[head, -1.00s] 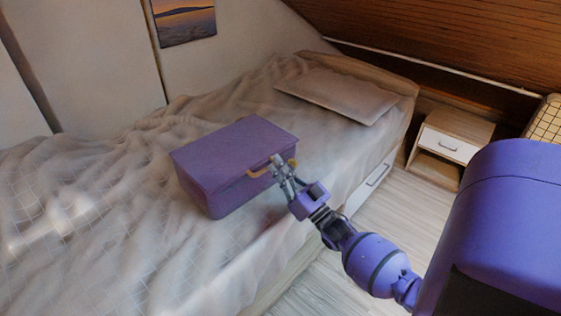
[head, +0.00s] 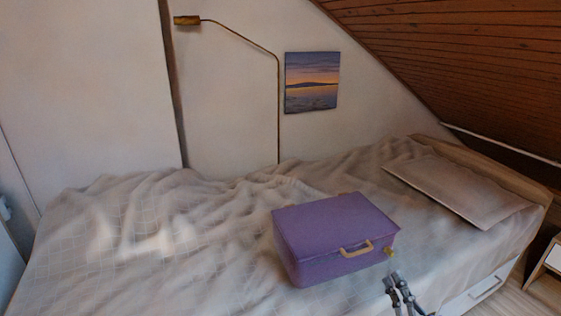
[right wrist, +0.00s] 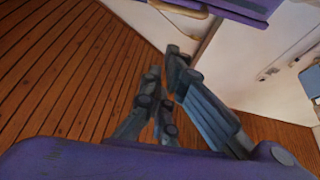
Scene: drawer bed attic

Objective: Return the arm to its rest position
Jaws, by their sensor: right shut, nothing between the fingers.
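My right gripper (head: 397,277) shows at the lower edge of the head view, just in front of and below the right front corner of a closed purple case (head: 330,229). Its fingers are shut with nothing between them, and they look apart from the case. The right wrist view shows the shut fingers (right wrist: 165,68), with part of the purple case (right wrist: 250,8) at the top edge. Most of my right arm is outside the head view. My left gripper is not in view.
The case lies on a rumpled bed (head: 190,250) and has a tan handle (head: 356,249). A pillow (head: 455,190) is at the right, under a sloping wooden ceiling (head: 470,70). A bed drawer (head: 482,288) and part of a nightstand (head: 550,262) are at lower right.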

